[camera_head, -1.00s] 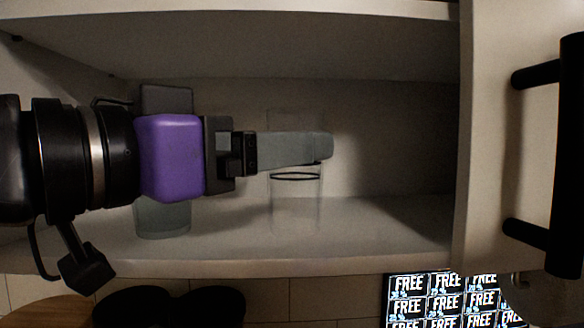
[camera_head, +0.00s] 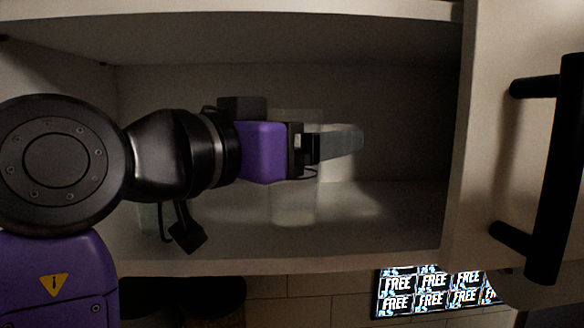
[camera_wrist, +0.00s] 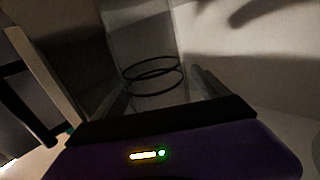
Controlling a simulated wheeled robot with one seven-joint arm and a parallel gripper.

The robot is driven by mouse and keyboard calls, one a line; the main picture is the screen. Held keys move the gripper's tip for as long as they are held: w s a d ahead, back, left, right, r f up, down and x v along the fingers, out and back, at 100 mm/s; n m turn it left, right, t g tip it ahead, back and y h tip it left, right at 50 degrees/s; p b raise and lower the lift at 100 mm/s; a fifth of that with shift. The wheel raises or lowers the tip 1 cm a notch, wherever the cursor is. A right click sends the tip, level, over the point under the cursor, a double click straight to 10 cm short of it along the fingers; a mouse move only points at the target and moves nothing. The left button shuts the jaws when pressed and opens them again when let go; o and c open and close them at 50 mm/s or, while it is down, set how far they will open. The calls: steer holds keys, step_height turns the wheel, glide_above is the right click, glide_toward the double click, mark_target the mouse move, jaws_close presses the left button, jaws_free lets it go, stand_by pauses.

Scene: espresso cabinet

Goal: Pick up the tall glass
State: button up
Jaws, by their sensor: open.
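The tall glass (camera_head: 294,205) is clear and stands upright on the cabinet shelf. My gripper's fingers and the purple hand cover its middle in the head view. In the wrist view the tall glass (camera_wrist: 145,42) shows with two thin dark rings round it. My gripper (camera_head: 352,140) is open and points right into the cabinet. In the wrist view my gripper (camera_wrist: 158,88) has one finger on each side of the glass's image. I cannot tell whether either finger touches it.
A shorter greyish glass (camera_head: 149,222) stands at the left on the shelf, partly behind my arm. The shelf (camera_head: 395,225) is clear to the right. The open cabinet door with black handle (camera_head: 555,170) is at the right. A screen reading FREE (camera_head: 425,290) is below.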

steer(key=shift+c, duration=0.3)
steer(key=c, duration=1.7)
steer(key=shift+r, duration=0.15)
